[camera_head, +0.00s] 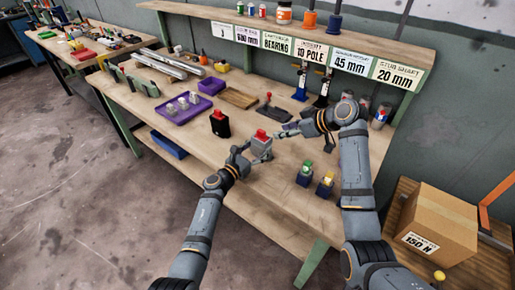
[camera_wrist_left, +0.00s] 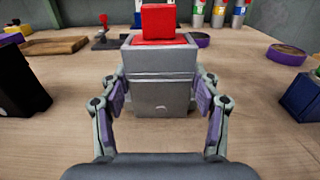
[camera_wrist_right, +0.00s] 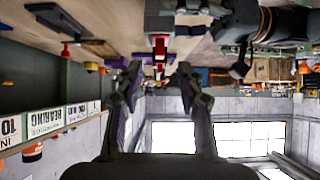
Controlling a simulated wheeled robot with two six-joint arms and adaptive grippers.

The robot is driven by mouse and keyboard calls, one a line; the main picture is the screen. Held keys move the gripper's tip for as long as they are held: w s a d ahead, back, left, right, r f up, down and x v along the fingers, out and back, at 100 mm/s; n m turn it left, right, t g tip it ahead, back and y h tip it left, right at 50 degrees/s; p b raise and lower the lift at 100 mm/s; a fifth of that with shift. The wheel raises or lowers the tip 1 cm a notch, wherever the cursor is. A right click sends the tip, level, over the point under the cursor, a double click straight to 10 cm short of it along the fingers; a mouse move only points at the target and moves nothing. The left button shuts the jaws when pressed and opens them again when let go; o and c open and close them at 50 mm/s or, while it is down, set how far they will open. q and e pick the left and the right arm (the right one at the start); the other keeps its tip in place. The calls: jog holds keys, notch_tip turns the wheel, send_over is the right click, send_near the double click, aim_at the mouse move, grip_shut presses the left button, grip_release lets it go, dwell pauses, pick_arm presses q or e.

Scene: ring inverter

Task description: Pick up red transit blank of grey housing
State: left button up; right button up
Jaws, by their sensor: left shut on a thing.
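The grey housing (camera_head: 261,147) stands on the bench, with the red transit blank (camera_head: 261,134) on its top. My left gripper (camera_head: 240,150) is shut on the grey housing; in the left wrist view one pad presses each side of the housing (camera_wrist_left: 161,88), and the red blank (camera_wrist_left: 158,22) rises above it. My right gripper (camera_head: 284,133) is just right of the red blank, at about its height. In the right wrist view, which is upside down, its fingers (camera_wrist_right: 158,72) are apart, with the red blank (camera_wrist_right: 159,45) ahead between them. I cannot see contact there.
A black block with a red top (camera_head: 219,124) stands left of the housing. Two dark blocks with green (camera_head: 306,170) and yellow (camera_head: 326,182) tops stand to the right. A purple tray (camera_head: 182,120) and a wooden board (camera_head: 239,98) lie behind. Bare bench lies in front.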

pick_arm(q)
jog(key=c, duration=0.5)
jog(key=shift+o, duration=0.2)
pick_arm(e)
jog(key=shift+o, duration=0.5)
jog(key=shift+w, duration=0.1)
jog(key=w+a+r+g+h, duration=0.3)
jog(key=r+h, duration=0.1)
jog(key=r, duration=0.3)
send_over(262, 131)
jog(key=d, duration=0.2)
jog(key=shift+g+h, duration=0.3)
jog(key=shift+h, duration=0.1)
jog(key=f, duration=0.6)
jog(key=shift+s, duration=0.4)
jog(key=shift+s+x, duration=0.2)
jog(key=shift+x, duration=2.3)
